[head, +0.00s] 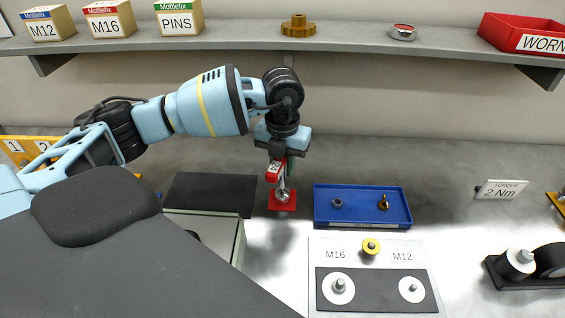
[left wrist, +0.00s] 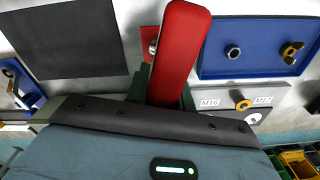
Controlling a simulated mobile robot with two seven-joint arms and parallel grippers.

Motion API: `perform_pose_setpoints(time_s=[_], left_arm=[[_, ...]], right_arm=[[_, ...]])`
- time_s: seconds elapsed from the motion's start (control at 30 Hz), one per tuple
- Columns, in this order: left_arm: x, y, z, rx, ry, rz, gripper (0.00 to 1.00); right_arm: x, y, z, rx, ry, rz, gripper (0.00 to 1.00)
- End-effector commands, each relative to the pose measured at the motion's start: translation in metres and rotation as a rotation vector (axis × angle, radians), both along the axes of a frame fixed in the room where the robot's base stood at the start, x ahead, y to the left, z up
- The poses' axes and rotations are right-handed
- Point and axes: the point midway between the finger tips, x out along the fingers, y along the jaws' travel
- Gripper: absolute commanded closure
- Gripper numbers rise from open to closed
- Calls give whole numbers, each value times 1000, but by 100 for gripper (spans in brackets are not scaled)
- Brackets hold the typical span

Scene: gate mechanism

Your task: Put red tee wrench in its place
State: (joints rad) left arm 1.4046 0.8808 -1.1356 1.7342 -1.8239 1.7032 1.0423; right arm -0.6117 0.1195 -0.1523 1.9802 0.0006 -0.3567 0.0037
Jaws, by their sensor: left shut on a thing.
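My left gripper (head: 287,157) points down above the bench and is shut on the red tee wrench (head: 275,172). The wrench has a red crossbar handle, and its metal shaft runs down to a round silver end. This end is over a red square (head: 273,206) on the bench; I cannot tell whether it touches. In the left wrist view the red handle (left wrist: 181,45) sticks out from between the fingers and hides most of the square. My right gripper is not in view.
A blue tray (head: 360,219) with a nut and a brass part lies right of the wrench. A dark mat (head: 210,194) lies left. In front are a plate marked M16 and M12 (head: 318,250) and an open grey box (head: 238,245). A shelf (head: 230,43) spans the back.

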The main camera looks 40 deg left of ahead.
Motion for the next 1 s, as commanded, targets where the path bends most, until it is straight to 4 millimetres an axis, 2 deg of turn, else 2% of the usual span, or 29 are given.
perform_pose_setpoints(time_s=[0.6, 0.63, 0.8, 1.0], left_arm=[[0, 0, -2, -1, -2, 0, 100], [0, 0, -2, -1, -2, 0, 73], [0, 0, -2, -1, -1, 0, 51], [0, 0, -3, 0, 1, 0, 51]], right_arm=[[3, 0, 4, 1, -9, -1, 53], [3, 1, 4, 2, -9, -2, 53], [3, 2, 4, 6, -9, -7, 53], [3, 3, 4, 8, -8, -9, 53]])
